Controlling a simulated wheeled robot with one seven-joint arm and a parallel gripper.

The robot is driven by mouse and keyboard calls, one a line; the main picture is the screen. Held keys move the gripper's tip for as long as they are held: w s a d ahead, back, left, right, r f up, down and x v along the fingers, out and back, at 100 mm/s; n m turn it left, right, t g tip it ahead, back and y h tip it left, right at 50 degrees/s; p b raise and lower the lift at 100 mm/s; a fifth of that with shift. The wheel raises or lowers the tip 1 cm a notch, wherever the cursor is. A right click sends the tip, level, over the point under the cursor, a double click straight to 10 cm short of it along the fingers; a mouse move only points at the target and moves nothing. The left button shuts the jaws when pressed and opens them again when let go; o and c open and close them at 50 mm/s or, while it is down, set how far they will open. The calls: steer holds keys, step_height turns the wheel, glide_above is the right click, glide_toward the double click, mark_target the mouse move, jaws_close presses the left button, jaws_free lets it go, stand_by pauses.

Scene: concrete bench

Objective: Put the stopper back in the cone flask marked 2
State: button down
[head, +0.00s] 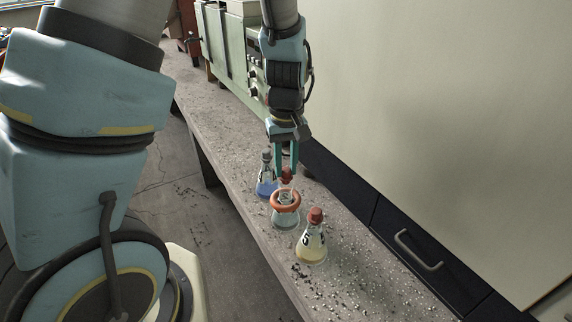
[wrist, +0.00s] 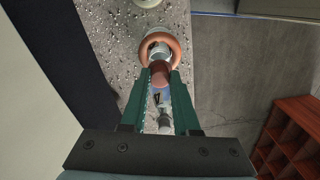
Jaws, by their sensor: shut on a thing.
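My gripper (head: 286,171) is shut on a red-brown stopper (head: 287,175), which also shows between the green fingers in the wrist view (wrist: 160,74). The stopper is right above the neck of the middle cone flask (head: 285,219); I cannot tell whether it touches the mouth. This flask has pale contents and an orange ring (head: 275,207) around its upper part, seen also in the wrist view (wrist: 175,46). Its mark is too small to read surely.
A yellow-liquid flask (head: 312,250), marked 5 and red-stoppered, stands in front right. The speckled bench (head: 355,285) is clear beyond it. A wall with dark drawers (head: 410,245) runs along the right.

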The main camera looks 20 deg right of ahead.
mark_target(286, 170)
steer(key=shift+f, duration=0.2)
steer(key=shift+f+b, duration=0.55)
steer(key=shift+f, duration=0.15)
steer(key=shift+f, duration=0.5)
stand_by(0.4)
jaws_free()
stand_by(0.6)
steer(key=shift+r, duration=0.1)
step_height(286, 170, up, 9)
steer(key=p, duration=0.8)
stand_by(0.3)
